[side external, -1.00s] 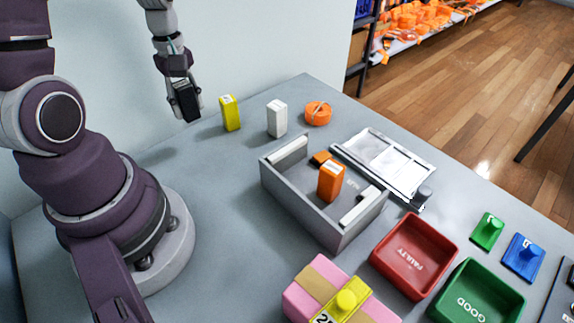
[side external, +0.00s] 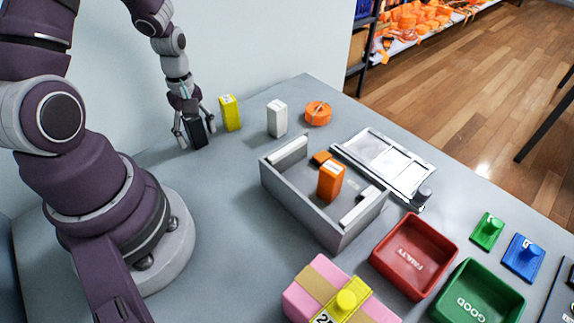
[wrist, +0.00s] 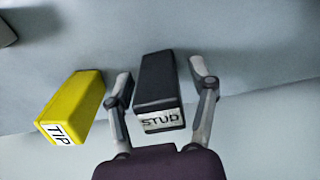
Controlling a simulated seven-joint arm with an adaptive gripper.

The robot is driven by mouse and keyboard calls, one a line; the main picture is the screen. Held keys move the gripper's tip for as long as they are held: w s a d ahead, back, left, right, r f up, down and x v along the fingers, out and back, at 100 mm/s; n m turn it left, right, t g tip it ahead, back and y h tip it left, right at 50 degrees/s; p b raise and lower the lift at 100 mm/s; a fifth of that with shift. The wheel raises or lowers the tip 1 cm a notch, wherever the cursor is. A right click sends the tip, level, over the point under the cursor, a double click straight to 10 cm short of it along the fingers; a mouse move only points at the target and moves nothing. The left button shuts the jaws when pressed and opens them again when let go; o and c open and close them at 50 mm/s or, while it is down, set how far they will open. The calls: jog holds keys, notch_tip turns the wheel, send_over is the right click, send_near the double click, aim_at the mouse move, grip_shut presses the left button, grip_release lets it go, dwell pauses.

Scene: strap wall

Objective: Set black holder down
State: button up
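The black holder (side external: 197,133) stands upright on the grey table near the wall, left of the yellow holder (side external: 230,113). In the wrist view the black holder (wrist: 158,90) carries a label reading STUD. My gripper (side external: 194,138) is above and around it, with one finger on each side. In the wrist view my gripper's fingers (wrist: 160,82) are spread, with a gap between each finger and the holder. The yellow holder (wrist: 72,105), labelled TIP, is just outside the left finger.
A white holder (side external: 277,118) and an orange strap roll (side external: 318,113) stand farther right. A grey open box (side external: 300,213) holds an orange holder (side external: 331,181). Red (side external: 412,255) and green (side external: 478,296) trays lie at front right. The table between my base and the grey box is clear.

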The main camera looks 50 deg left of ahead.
notch_tip(320, 180, up, 12)
jog(key=shift+r, duration=0.15)
jog(key=d+r+m+t, duration=0.2)
jog(key=d+r+m, duration=0.2)
jog(key=m, duration=0.5)
jog(key=s+d+r+m+t, duration=0.1)
jog(key=d+r+m+t, duration=0.2)
jog(key=d+m, duration=0.6)
jog(key=shift+s+d+r+t, duration=0.25)
jog(key=shift+s+r+t, duration=0.05)
jog(key=shift+r, duration=0.1)
